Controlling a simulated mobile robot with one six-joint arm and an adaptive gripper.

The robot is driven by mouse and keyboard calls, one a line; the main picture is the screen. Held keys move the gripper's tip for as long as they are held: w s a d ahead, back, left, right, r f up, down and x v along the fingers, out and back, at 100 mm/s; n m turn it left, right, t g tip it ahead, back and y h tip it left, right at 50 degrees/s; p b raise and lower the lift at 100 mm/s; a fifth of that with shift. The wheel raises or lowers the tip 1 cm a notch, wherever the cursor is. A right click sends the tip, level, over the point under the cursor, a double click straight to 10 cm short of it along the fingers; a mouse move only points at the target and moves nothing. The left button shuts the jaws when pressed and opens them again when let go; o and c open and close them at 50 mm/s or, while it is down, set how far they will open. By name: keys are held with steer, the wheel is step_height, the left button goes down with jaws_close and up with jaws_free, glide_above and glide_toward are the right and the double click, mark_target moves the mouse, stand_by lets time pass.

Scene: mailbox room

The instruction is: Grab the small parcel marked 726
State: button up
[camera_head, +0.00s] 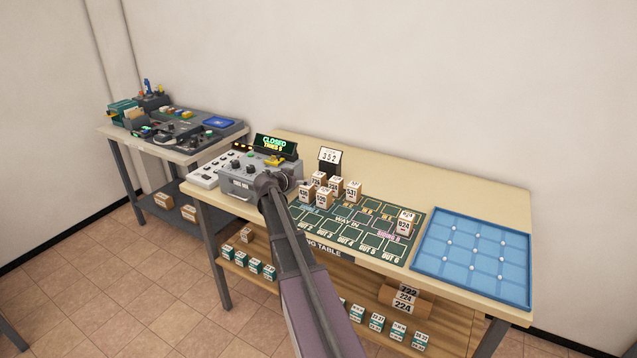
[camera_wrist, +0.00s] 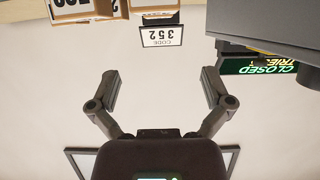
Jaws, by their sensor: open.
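Several small brown parcels with white number labels stand in a cluster on the table; the labels are too small to read surely. One at the back left of the cluster (camera_head: 318,178) may read 726. In the wrist view, two cardboard parcels (camera_wrist: 152,7) are cut off by the top edge, one with a partly visible label (camera_wrist: 70,8). My gripper (camera_wrist: 160,88) is open and empty, its fingers apart with bare wall behind them. In the head view my arm ends at the grey machine, left of the cluster; the fingers are not clear there.
A grey machine (camera_head: 240,180) with a lit CLOSED sign (camera_head: 275,145) stands left of the parcels. A code 352 card (camera_head: 330,156) stands behind them. A green marked mat (camera_head: 345,237) and blue tray (camera_head: 473,287) lie to the right. Other parcels fill the shelf below.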

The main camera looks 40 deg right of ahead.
steer(key=b, duration=0.3)
glide_toward(318, 175)
steer(key=x, duration=0.3)
steer(key=shift+w+f, duration=0.1)
steer(key=shift+f, duration=0.05)
steer(key=shift+w+d+f, duration=0.1)
steer(key=shift+w+d, duration=0.05)
steer(key=shift+d, duration=0.25)
steer(key=shift+b+x, duration=1.1)
steer(key=shift+x, duration=1.5)
steer(key=c, duration=1.2)
